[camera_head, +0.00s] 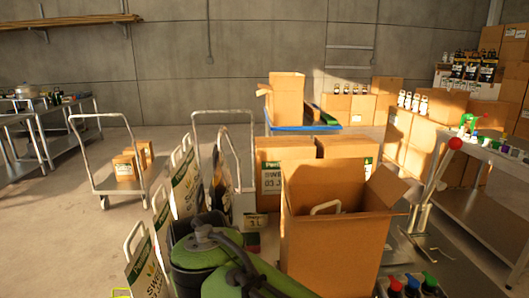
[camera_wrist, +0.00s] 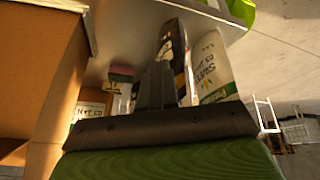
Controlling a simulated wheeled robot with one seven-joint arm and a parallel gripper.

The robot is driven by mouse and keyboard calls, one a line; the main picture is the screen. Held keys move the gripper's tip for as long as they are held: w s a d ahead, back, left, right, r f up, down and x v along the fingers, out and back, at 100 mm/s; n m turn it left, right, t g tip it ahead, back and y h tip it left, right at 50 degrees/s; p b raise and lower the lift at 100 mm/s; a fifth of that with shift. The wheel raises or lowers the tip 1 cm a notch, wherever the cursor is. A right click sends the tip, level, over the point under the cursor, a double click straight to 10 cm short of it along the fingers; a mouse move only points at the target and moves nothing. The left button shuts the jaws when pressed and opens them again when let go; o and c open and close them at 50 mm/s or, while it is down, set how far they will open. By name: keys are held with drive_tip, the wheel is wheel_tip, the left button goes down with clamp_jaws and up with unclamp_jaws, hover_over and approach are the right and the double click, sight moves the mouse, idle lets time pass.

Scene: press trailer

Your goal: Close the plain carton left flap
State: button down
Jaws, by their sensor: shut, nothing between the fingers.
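The plain carton (camera_head: 335,251) stands open-topped at front centre in the head view. One flap (camera_head: 385,187) leans outward on its right, and a panel (camera_head: 305,182) rises at its back. I cannot clearly pick out the left flap. A white handle (camera_head: 325,207) shows in its opening. In the wrist view my gripper (camera_wrist: 160,84) is shut and empty, its dark fingers together. A brown cardboard surface (camera_wrist: 38,75) is close on the left of that view, apart from the fingers; I cannot tell which part it is. My gripper's tips are not distinguishable in the head view.
Labelled bags (camera_head: 188,178) stand left of the carton; one (camera_wrist: 212,68) is just beyond my fingers. Labelled cartons (camera_head: 271,177) are behind it. Bottles with coloured caps (camera_head: 412,284) are at its front right. A metal table (camera_head: 487,150) is at right. Open floor lies left.

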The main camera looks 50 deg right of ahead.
drive_tip(key=w+d+r+m+g+h+p, duration=0.35)
drive_tip(key=d+r+p, duration=0.35)
drive_tip(key=r+p, duration=0.35)
drive_tip(key=w+d+r+m+g+h+p, duration=0.2)
drive_tip(key=w+d+r+m+p, duration=0.15)
drive_tip(key=d+r+p, duration=0.65)
drive_tip(key=s+d+f+b, duration=0.4)
drive_tip(key=d+f, duration=0.2)
drive_tip(key=shift+d+f, duration=0.3)
drive_tip(key=shift+w, duration=0.1)
